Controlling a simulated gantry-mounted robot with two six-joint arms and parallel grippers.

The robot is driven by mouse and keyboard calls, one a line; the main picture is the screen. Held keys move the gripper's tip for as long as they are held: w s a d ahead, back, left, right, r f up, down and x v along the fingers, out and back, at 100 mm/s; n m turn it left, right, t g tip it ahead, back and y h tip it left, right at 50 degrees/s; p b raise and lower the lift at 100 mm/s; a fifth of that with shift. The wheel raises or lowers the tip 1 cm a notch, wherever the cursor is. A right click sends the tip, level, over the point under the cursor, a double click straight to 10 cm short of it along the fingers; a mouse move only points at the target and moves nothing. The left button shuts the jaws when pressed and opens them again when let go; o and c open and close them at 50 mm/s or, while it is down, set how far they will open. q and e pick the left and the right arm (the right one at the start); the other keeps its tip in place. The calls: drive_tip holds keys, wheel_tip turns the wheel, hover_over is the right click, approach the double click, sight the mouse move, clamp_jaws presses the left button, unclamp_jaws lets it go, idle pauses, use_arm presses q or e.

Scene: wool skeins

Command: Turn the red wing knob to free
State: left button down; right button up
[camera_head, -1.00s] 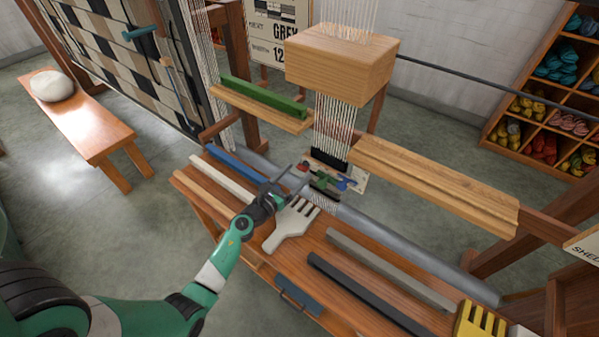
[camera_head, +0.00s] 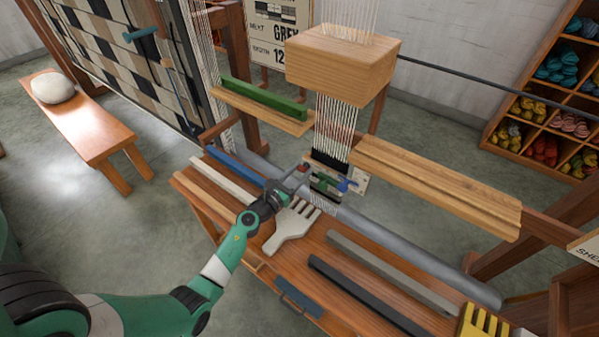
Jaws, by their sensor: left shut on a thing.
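A small red knob (camera_head: 303,168) sits at the left end of a small mechanism at the foot of the hanging warp threads. My left gripper (camera_head: 298,177) reaches in from the left and is shut on the red knob; its fingers partly hide it. A small blue knob (camera_head: 345,185) and green parts (camera_head: 324,181) sit just right of it, in front of a pale plate (camera_head: 361,182). The knob's exact angle is too small to tell. My right gripper is not in view.
Below the gripper, a pale comb (camera_head: 290,228) lies on the wooden bench, with grey (camera_head: 375,265) and black (camera_head: 370,295) bars to its right. A yellow comb (camera_head: 482,322) is at the lower right. A wooden block (camera_head: 340,65) hangs above the mechanism.

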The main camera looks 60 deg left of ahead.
use_arm(q)
drive_tip(key=shift+n, duration=0.4)
drive_tip(key=n+p, duration=0.1)
drive_tip(key=n, duration=0.1)
drive_tip(key=shift+a+r+n, duration=0.1)
drive_tip(key=shift+n, duration=0.3)
drive_tip(key=n+p, duration=0.1)
drive_tip(key=n, duration=0.4)
drive_tip(key=shift+p, duration=0.3)
drive_tip(key=n+p, duration=0.1)
drive_tip(key=n, duration=0.4)
drive_tip(key=shift+s, duration=0.1)
drive_tip(key=n, duration=0.2)
drive_tip(key=n+p, duration=0.1)
drive_tip(key=n, duration=0.1)
drive_tip(key=shift+a+f, duration=0.1)
drive_tip(key=shift+f, duration=0.15)
drive_tip(key=shift+n, duration=0.3)
drive_tip(key=shift+c, duration=1.8)
unclamp_jaws()
